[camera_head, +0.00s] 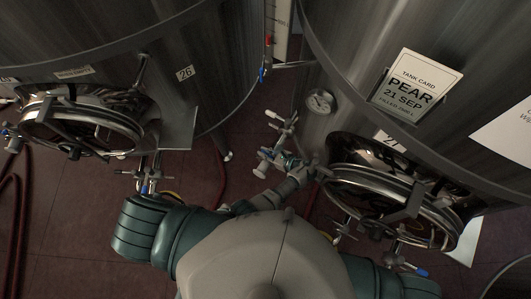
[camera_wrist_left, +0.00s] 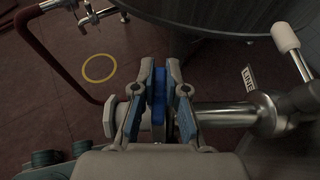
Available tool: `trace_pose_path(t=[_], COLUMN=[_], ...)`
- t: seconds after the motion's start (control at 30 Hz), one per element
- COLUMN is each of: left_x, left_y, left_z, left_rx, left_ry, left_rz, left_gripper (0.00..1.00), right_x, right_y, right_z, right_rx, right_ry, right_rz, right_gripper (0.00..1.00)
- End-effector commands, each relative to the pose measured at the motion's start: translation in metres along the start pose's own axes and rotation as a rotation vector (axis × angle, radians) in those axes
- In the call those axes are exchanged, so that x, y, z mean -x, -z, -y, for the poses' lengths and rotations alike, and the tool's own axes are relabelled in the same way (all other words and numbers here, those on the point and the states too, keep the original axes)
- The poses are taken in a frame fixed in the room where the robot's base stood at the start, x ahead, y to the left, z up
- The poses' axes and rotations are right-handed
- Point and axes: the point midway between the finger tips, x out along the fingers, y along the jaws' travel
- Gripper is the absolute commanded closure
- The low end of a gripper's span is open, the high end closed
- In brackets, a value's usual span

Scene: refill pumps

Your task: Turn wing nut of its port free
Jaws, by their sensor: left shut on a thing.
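My left gripper (camera_head: 296,170) is at the pipe fitting low on the front of the right-hand tank. In the left wrist view the fingers of my left gripper (camera_wrist_left: 158,100) stand on both sides of a blue wing nut (camera_wrist_left: 158,84) and are shut on it. A pale round fitting (camera_wrist_left: 123,118) lies just left of the fingers, and a steel pipe (camera_wrist_left: 228,113) runs to the right from them. The port behind the fingers is partly hidden. My right gripper does not show.
The right tank (camera_head: 350,60) carries a tank card (camera_head: 417,86), a gauge (camera_head: 320,102) and a round hatch (camera_head: 390,198). The left tank (camera_head: 110,35) has a similar hatch (camera_head: 80,128). A red hose (camera_wrist_left: 50,68) and yellow ring (camera_wrist_left: 99,68) are near the floor.

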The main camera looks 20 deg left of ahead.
Motion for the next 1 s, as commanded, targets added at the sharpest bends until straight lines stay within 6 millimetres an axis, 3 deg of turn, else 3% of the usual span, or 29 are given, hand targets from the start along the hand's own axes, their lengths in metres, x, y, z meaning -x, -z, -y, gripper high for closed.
trace_pose_path(t=[0.63,0.7,0.77,1.0], left_x=[0.0015,0.0016,0.0015,0.001], left_y=[-0.0016,-0.0016,-0.0014,-0.0006], left_z=[0.0012,0.0012,0.001,-0.0001], left_rx=[0.023,0.023,0.023,0.021], left_ry=[-0.043,-0.043,-0.043,-0.045], left_rz=[0.001,0.001,0.001,0.0], left_gripper=[1.0,0.75,0.62,0.62], right_x=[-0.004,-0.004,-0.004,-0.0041], right_y=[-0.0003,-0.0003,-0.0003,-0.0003], right_z=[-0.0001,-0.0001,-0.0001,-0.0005], right_rx=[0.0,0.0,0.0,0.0], right_ry=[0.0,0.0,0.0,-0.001], right_rz=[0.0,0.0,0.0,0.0], right_gripper=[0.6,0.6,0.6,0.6])
